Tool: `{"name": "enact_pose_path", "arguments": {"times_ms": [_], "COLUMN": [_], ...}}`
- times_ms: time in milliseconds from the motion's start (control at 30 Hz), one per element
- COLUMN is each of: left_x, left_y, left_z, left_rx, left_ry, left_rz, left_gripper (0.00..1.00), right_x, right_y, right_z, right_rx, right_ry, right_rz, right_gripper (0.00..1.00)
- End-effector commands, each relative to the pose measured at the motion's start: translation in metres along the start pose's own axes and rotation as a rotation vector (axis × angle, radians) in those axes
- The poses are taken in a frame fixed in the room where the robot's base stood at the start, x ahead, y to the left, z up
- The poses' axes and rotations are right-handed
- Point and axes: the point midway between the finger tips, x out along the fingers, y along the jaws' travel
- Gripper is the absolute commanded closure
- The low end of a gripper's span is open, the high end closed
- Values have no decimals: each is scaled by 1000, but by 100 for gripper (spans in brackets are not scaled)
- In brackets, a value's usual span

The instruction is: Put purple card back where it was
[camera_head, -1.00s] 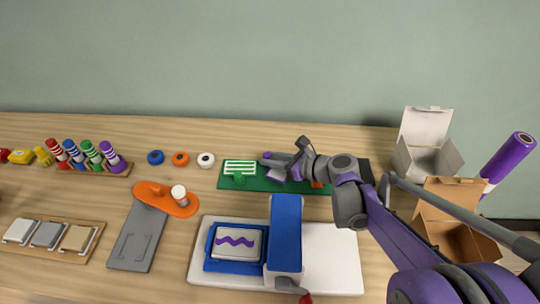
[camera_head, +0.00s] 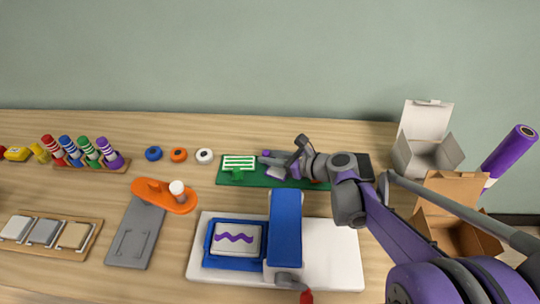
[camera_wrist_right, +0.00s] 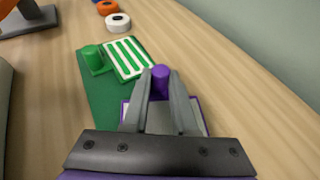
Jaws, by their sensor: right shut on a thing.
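The purple card (camera_wrist_right: 125,112) has a purple edge and a purple knob (camera_wrist_right: 160,82). It is at the green mat (camera_head: 224,182), beside the green card (camera_head: 239,164) with white stripes and a green knob. My right gripper (camera_wrist_right: 161,92) is shut on the purple card's knob. The fingers and gripper body hide much of the card, and I cannot tell whether it touches the mat. My left gripper is not in view.
A white board (camera_head: 340,250) with a blue press (camera_head: 285,228) and a purple-wave card (camera_head: 235,239) stands in front of the mat. Open boxes (camera_head: 428,152) are at the right. Rolls (camera_head: 204,156), markers (camera_head: 110,155) and an orange-handled tool (camera_head: 165,196) lie left.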

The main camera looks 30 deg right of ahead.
Motion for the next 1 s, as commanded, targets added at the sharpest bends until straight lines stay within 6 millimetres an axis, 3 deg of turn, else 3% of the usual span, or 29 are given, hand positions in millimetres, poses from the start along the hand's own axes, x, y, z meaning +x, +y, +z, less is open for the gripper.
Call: {"name": "enact_pose_path", "arguments": {"times_ms": [100, 133, 333, 667, 767, 1000], "left_x": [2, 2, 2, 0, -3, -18], "left_y": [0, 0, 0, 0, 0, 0], "left_z": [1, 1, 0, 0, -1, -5], "left_rx": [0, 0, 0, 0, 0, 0], "left_ry": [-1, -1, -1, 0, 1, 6], "left_rz": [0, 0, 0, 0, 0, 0], "left_gripper": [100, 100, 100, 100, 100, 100], "right_x": [1, 1, 1, -2, -14, -63], "right_y": [0, 0, 0, 0, -1, -1], "right_z": [-3, -3, -2, -2, -1, 0], "right_rx": [0, 0, 0, 0, 0, 1], "right_ry": [0, 0, 0, 0, 0, 0], "right_rz": [0, 0, 0, -1, -2, -5], "right_gripper": [100, 73, 40, 40, 40, 40]}}
